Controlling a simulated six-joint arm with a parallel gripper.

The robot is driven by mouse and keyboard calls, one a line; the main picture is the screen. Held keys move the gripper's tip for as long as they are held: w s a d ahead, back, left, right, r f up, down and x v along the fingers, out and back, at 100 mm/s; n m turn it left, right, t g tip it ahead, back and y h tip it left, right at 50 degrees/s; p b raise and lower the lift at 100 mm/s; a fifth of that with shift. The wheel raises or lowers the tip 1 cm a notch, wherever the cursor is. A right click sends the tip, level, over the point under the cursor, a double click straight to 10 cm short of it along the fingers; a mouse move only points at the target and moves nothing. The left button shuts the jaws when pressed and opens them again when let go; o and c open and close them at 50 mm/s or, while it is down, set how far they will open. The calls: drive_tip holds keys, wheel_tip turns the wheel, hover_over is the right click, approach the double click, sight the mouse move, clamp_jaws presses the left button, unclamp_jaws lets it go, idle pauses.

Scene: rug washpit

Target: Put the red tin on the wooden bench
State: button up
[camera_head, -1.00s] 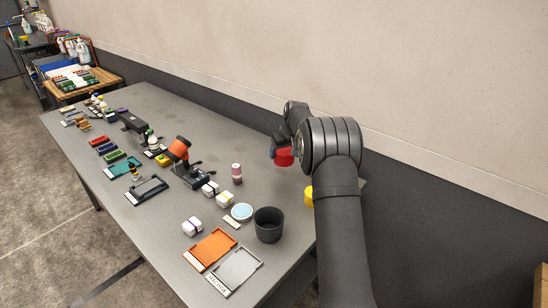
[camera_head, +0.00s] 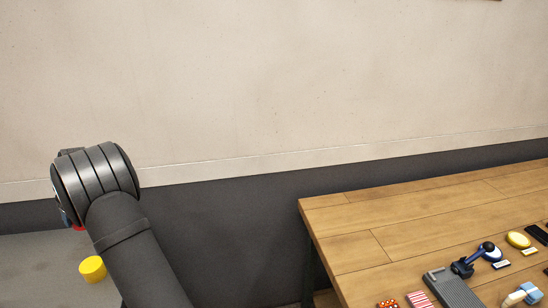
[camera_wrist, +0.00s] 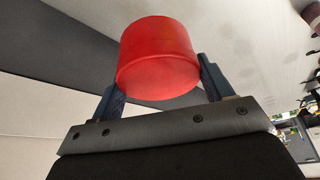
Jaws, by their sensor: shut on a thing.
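The red tin (camera_wrist: 158,55) is a short cylinder held between the two blue fingers of my gripper (camera_wrist: 160,85) in the wrist view. My gripper is shut on it. In the head view only a sliver of the red tin (camera_head: 79,228) shows below my arm's dark wrist at the left, over the grey table. The rest of the tin and most of the gripper are hidden there. The wooden bench (camera_head: 365,215) stands at the right of the head view, apart from the tin, with its left part bare.
A yellow cylinder (camera_head: 92,268) stands on the grey table (camera_head: 40,265) beside my arm. The bench's front right holds a grey tool (camera_head: 452,290), a red-striped item (camera_head: 420,300) and a yellow oval item (camera_head: 518,240). A dark gap separates table and bench. The wall runs behind both.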

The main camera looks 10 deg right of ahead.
drive_tip(key=w+d+m+t+h, duration=0.1)
drive_tip(key=w+d+m, duration=0.15)
drive_tip(key=d, duration=1.15)
drive_tip(key=w+d+m, duration=0.2)
drive_tip(key=w+d, duration=0.1)
drive_tip(key=d, duration=1.1)
drive_tip(key=w+d+m+t+h, duration=0.1)
drive_tip(key=w+d+m, duration=0.1)
drive_tip(key=d, duration=1.2)
drive_tip(key=s+d+m+h, duration=0.15)
drive_tip(key=s+d, duration=0.35)
drive_tip(key=d, duration=0.7)
drive_tip(key=s+d+m, duration=0.3)
drive_tip(key=s+d, duration=0.3)
drive_tip(key=d, duration=0.5)
drive_tip(key=s+d+m+h, duration=0.1)
drive_tip(key=s+d+m, duration=0.3)
drive_tip(key=d, duration=0.8)
drive_tip(key=s+d+m+h, duration=0.1)
drive_tip(key=s+d+m, duration=0.1)
drive_tip(key=s+d, duration=0.7)
drive_tip(key=s+d+m+h, duration=0.15)
drive_tip(key=s+d, duration=0.35)
drive_tip(key=s, duration=0.8)
approach(365, 242)
drive_tip(key=shift+w+d+y, duration=0.3)
drive_tip(key=shift+w+d, duration=0.4)
drive_tip(key=shift+w, duration=0.15)
drive_tip(key=shift+f, duration=2)
drive_tip(key=shift+f, duration=0.1)
